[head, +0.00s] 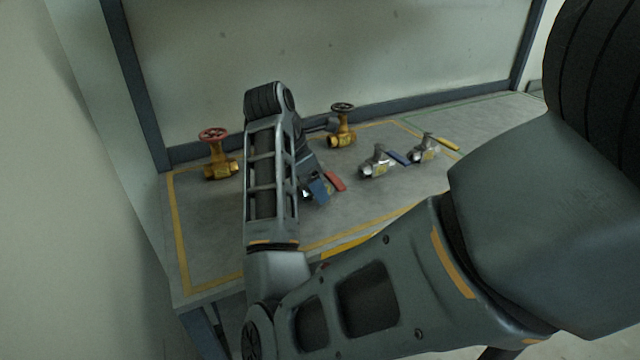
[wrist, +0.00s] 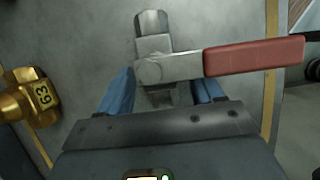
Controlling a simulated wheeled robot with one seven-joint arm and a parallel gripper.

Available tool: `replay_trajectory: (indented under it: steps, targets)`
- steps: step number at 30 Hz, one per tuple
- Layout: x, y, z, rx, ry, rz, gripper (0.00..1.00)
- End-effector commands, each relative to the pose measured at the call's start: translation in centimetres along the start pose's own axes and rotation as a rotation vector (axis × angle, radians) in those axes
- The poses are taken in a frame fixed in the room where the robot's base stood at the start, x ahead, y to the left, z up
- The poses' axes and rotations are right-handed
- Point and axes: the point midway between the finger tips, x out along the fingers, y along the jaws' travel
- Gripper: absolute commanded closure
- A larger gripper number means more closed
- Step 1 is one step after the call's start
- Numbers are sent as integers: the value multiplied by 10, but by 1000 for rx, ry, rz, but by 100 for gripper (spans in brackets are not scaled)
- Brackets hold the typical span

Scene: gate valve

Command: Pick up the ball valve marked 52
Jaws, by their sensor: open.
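A silver ball valve with a red lever (wrist: 153,68) lies in the wrist view, its lever pointing right. My gripper (wrist: 164,84) is open, with one blue finger on each side of the valve's body; I cannot tell whether they touch it. In the head view my gripper (head: 314,188) is low over the table beside the red lever (head: 334,181), and my arm hides most of that valve. Two more silver ball valves stand to the right, one with a blue lever (head: 376,167) and one with a yellow lever (head: 424,152). I cannot read a 52 on any valve.
On the grey table (head: 210,230), a brass valve with a red wheel (head: 219,160) stands left and one with a black wheel (head: 342,132) behind. The table's front left is clear.

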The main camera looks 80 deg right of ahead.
Motion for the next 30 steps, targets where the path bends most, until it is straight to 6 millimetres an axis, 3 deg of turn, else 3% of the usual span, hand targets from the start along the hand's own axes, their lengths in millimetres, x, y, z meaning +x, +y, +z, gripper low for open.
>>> replay_trajectory:
  steps: [7, 27, 30]
  targets:
    - [1, 0, 0, 0, 0, 0, 35]
    - [1, 0, 0, 0, -1, 0, 99]
    - [1, 0, 0, 0, -1, 0, 100]
